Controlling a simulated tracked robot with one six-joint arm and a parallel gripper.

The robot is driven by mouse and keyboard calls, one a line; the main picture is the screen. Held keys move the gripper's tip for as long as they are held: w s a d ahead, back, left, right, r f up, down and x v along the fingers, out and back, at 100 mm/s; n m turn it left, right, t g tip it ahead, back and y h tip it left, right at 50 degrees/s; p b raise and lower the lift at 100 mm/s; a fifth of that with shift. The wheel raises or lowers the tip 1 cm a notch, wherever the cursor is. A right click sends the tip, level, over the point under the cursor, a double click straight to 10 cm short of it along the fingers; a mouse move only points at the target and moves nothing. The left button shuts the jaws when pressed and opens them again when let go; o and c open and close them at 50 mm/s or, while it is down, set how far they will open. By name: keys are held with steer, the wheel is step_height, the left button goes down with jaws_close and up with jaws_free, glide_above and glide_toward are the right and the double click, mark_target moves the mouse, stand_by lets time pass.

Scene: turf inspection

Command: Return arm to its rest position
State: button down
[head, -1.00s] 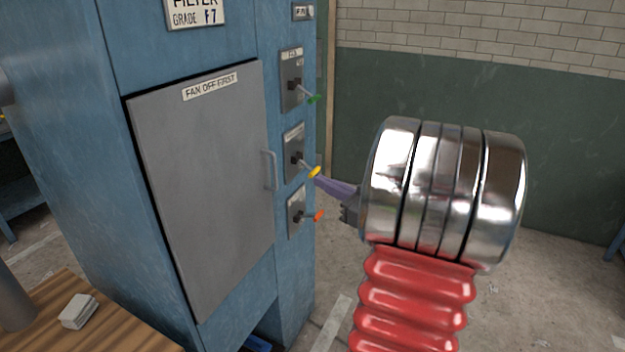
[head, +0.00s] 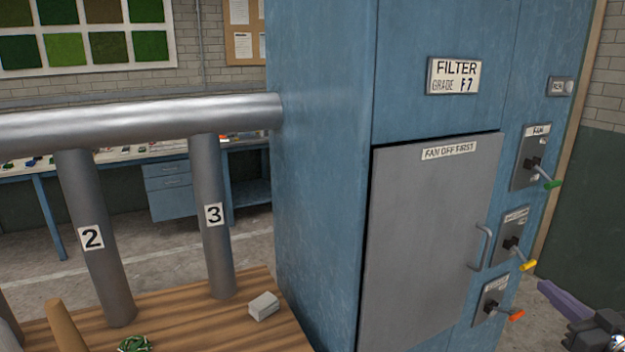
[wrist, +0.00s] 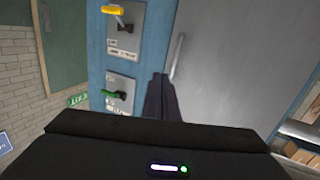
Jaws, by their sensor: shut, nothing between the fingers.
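My gripper (head: 544,288) shows at the lower right edge of the head view, with its purple-grey fingers pointing left toward the cabinet. The fingers are shut and hold nothing; they also show pressed together in the wrist view (wrist: 159,85). The tips appear just right of and below the yellow-tipped lever (head: 528,265) in the picture. I cannot tell the exact gap, but no contact shows. Most of my arm is outside the head view.
The blue filter cabinet (head: 320,170) carries a closed grey door (head: 425,250), a green-tipped lever (head: 553,184) and an orange-tipped lever (head: 515,315). Pipes (head: 212,215) and a white block (head: 263,306) stand on a wooden top (head: 180,325) at left.

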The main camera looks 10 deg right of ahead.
steer(key=s+d+f+m+g+h, duration=0.6)
steer(key=s+d+f+g+h, duration=0.2)
steer(key=s+d+f+g, duration=0.15)
steer(key=a+r+n+y, duration=0.2)
steer(key=a+y, duration=0.1)
steer(key=a, duration=1.4)
steer(key=a+r+n+g+y, duration=0.1)
steer(key=a+r+n+y, duration=0.1)
steer(key=a, duration=1.5)
steer(key=a+r+n+g+y, duration=0.1)
steer(key=a+y, duration=0.3)
steer(key=a, duration=1.3)
steer(key=shift+s+r+n, duration=0.3)
steer(key=shift+r+n, duration=0.3)
steer(key=shift+r, duration=0.05)
steer(key=shift+g, duration=0.25)
